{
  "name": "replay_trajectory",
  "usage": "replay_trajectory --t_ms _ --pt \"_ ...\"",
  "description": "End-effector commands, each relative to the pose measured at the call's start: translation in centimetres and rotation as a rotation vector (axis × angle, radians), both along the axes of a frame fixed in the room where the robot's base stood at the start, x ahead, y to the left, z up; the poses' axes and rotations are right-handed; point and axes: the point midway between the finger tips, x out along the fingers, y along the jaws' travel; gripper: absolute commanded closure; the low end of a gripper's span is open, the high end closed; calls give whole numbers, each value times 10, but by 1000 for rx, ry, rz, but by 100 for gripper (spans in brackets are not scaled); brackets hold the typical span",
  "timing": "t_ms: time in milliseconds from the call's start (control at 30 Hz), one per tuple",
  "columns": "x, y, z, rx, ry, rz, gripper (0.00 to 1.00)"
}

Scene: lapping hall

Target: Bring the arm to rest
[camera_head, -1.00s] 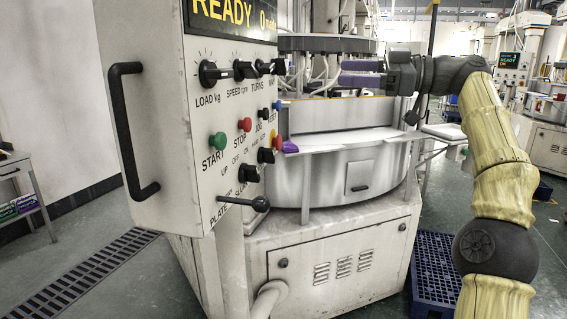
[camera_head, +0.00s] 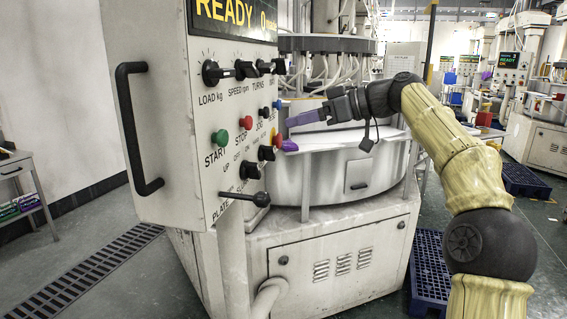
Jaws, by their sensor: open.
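My gripper (camera_head: 290,120), with purple fingers, is at the middle of the view, just right of the control panel (camera_head: 235,130) and in front of the lapping machine (camera_head: 340,185). Its fingers point left toward the panel's edge. No object shows between the fingers, and they look empty. Whether the fingertips touch the panel cannot be told. My yellow-sleeved arm reaches up from the lower right and bends left to the gripper. The panel carries black knobs, a green start button (camera_head: 219,137), a red stop button (camera_head: 245,123), and a display that reads READY.
A long black handle (camera_head: 135,130) sticks out on the panel's left side, and a black lever (camera_head: 258,199) sticks out below. A blue pallet (camera_head: 428,270) lies on the floor right of the machine. A small table (camera_head: 15,168) stands at far left. More machines stand at back right.

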Motion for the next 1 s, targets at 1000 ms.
replay_trajectory --t_ms 1000 --pt "-136 -48 -364 -611 734 -826 31"
